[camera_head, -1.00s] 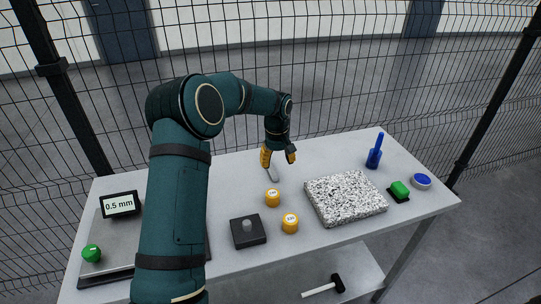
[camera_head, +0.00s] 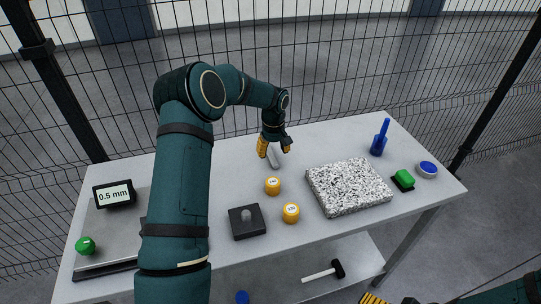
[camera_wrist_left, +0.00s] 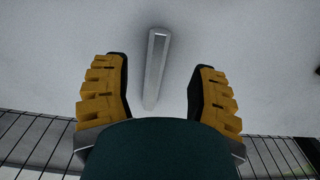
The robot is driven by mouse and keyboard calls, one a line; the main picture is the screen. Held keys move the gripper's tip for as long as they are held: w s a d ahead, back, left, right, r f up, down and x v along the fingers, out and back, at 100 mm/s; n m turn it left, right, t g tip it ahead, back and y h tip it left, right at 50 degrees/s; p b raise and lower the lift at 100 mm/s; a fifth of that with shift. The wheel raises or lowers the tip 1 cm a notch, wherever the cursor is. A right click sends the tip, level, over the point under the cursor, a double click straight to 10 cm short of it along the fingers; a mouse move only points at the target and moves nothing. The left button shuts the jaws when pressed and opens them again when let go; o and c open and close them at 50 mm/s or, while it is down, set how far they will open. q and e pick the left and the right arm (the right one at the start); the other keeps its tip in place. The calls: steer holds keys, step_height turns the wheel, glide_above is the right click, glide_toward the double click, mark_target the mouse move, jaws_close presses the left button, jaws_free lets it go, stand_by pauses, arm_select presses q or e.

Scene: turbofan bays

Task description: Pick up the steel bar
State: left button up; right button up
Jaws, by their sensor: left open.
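The steel bar (camera_head: 274,161) is a short grey prism lying on the table near its far side. In the left wrist view the bar (camera_wrist_left: 156,66) lies lengthwise between the two fingers, with a gap on each side. My left gripper (camera_head: 275,151) is open and points down at the bar; in the left wrist view its yellow fingers (camera_wrist_left: 159,72) stand apart and empty. I cannot tell how high the fingertips are above the table. Part of my right gripper (camera_head: 390,299) shows at the bottom edge, mostly cut off.
A hammer (camera_head: 324,271) lies below. Wire fencing stands behind.

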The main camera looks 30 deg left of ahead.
mark_target(274, 160)
arm_select(q)
steer(key=shift+w+f, duration=0.15)
steer(key=shift+f, duration=2.5)
jaws_close()
steer(key=shift+r, duration=0.1)
